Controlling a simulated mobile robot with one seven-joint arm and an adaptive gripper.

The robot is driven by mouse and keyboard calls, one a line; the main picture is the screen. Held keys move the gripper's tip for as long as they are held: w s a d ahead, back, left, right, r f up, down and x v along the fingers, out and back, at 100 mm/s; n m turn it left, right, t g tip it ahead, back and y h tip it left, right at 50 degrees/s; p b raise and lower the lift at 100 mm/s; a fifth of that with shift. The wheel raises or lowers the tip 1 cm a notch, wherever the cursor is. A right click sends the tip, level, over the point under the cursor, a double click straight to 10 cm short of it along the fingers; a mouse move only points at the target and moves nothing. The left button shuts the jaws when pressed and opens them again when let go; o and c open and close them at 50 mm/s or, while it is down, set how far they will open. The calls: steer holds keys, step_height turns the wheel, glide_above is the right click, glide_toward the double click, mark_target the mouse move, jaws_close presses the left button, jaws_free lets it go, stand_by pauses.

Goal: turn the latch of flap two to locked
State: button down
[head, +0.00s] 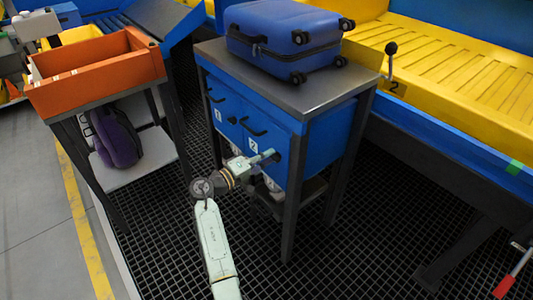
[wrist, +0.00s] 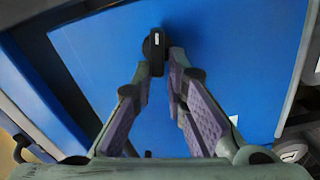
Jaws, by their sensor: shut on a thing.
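Flap two (head: 262,128) is the blue panel with the white "2" label on the cabinet's front; it looks closed. It fills most of the wrist view (wrist: 230,60). Its latch (wrist: 153,45) is a small black knob with a pale mark, standing upright in the wrist view. My gripper (head: 268,157) is at the flap's right side, below its handle. In the wrist view my gripper (wrist: 158,65) has its fingertips closed around the latch. The fingertips hide part of the latch, and its lock setting cannot be read.
A blue suitcase (head: 283,32) lies on the cabinet's metal top (head: 322,88). Flap one (head: 219,98) is to the left. An orange bin (head: 97,85) stands on a stand with a purple bag (head: 115,137) below. A yellow conveyor (head: 455,75) is at right. Grated floor (head: 370,220) is open in front.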

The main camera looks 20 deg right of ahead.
steer(key=shift+d+r+n+p, duration=0.1)
steer(key=shift+d+n+p, duration=0.15)
steer(key=shift+n, duration=0.45)
steer(key=shift+d+n+p, duration=0.15)
steer(key=shift+n+p, duration=0.2)
steer(key=shift+n, duration=0.35)
steer(key=c, duration=1.8)
jaws_free()
steer(key=shift+r, duration=0.1)
steer(key=shift+o, duration=0.6)
steer(key=shift+d, duration=0.1)
steer(key=shift+a+f, duration=0.25)
steer(key=v, duration=1.2)
